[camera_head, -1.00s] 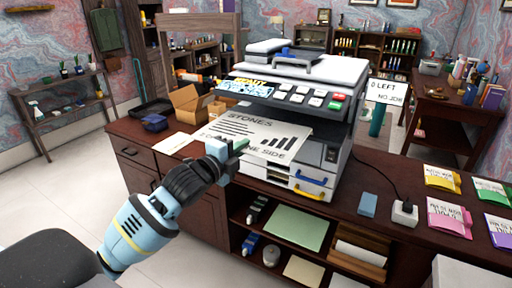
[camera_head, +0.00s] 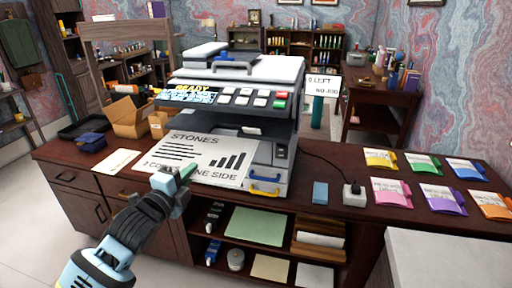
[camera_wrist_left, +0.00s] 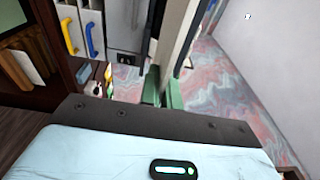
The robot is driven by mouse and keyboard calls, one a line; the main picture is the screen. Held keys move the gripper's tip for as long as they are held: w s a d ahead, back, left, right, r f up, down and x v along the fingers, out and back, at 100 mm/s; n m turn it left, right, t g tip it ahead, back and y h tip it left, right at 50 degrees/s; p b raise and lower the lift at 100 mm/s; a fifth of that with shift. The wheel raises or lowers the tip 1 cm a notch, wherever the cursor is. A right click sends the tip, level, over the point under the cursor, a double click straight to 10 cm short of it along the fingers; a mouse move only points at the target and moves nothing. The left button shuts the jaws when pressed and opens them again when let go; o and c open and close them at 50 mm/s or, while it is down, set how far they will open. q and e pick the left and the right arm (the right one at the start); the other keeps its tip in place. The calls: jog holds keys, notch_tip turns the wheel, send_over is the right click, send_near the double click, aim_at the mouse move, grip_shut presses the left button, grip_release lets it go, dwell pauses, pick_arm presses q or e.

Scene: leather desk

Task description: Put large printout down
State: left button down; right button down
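The large printout (camera_head: 205,160), a white sheet with "STONES", text lines and black bars, shows in the head view in front of the printer (camera_head: 240,70). My left gripper (camera_head: 184,180) is at its near edge, with green fingertips closed on it. In the left wrist view the green fingertips (camera_wrist_left: 162,90) stand close together with the sheet (camera_wrist_left: 183,45) nearly edge-on between them. The sheet hides part of the printer's front. I cannot tell whether it touches the desk (camera_head: 335,218). My right gripper is in neither view.
A smaller paper (camera_head: 116,161) lies on the desk left of the printout, with an open cardboard box (camera_head: 130,118) behind it. Several coloured folders (camera_head: 391,193) lie at the right. A blue block (camera_head: 320,192) and a white socket box (camera_head: 354,195) lie between. Shelves (camera_head: 265,245) are below.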

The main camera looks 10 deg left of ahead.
pick_arm(q)
jog(key=s+d+f+n+y, duration=0.1)
jog(key=s+d+f, duration=0.2)
jog(key=s, duration=0.4)
jog(key=s+d+f+y, duration=0.1)
jog(key=s+d+f, duration=0.3)
jog(key=s, duration=0.3)
jog(key=shift+s+d+f+n+y, duration=0.2)
jog(key=shift+f+n+y, duration=0.2)
jog(key=shift+f, duration=0.35)
